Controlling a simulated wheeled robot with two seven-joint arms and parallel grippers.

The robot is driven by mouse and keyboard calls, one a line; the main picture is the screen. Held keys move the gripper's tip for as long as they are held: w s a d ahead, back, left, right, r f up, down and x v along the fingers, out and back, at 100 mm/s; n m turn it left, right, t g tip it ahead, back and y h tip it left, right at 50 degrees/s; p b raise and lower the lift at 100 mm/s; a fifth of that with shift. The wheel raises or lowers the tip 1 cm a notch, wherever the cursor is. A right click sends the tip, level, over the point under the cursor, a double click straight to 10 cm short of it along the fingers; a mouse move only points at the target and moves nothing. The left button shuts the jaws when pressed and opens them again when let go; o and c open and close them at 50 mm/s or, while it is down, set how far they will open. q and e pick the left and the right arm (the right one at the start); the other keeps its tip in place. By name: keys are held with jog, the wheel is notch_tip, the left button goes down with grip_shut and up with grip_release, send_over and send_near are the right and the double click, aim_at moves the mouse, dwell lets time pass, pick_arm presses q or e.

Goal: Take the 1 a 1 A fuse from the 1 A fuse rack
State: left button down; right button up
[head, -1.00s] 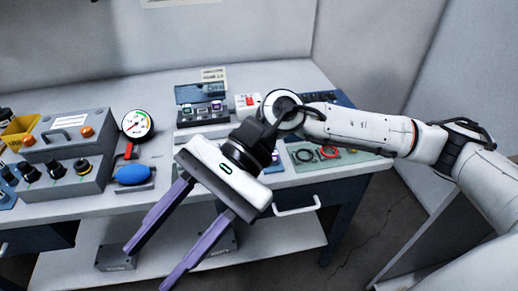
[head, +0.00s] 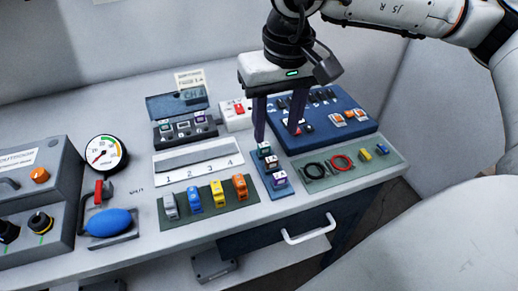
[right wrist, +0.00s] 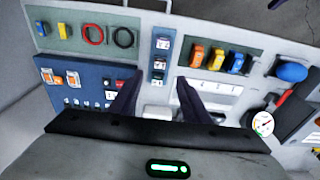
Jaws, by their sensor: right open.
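A narrow blue fuse rack (head: 283,192) stands on the bench with a short row of white-bodied fuses. One has a greenish top (head: 264,148), one a darker top (head: 271,162) and one a purple top (head: 279,179). Their ratings are too small to read, so I cannot tell which is 1 A. My right gripper (head: 277,135) points down, open and empty, just behind the rack's far end. In the right wrist view the rack (right wrist: 161,32) runs away from between the open fingers (right wrist: 158,78). My left gripper is not in view.
Left of the rack, a dark green mat (head: 240,207) holds several coloured clips. A green-grey tray (head: 350,180) with rings is on the right. A blue panel (head: 345,140) with switches stands close behind, and an open case (head: 185,130) is at the back. A drawer handle (head: 308,232) sticks out in front.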

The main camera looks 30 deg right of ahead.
send_over(272, 159)
jog(key=s, duration=0.2)
notch_tip(272, 159, down, 4)
jog(key=f, duration=0.1)
jog(key=w+f, duration=0.1)
jog(key=f, duration=0.3)
jog(key=shift+w, duration=0.35)
jog(key=shift+f, duration=0.15)
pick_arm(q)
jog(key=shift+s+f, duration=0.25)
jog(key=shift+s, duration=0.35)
pick_arm(e)
grip_shut()
jog(key=shift+r, duration=0.25)
notch_tip(272, 159, up, 10)
jog(key=shift+f, duration=0.2)
jog(key=c, duration=0.7)
grip_release()
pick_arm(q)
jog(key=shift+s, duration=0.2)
pick_arm(e)
jog(key=c, duration=0.3)
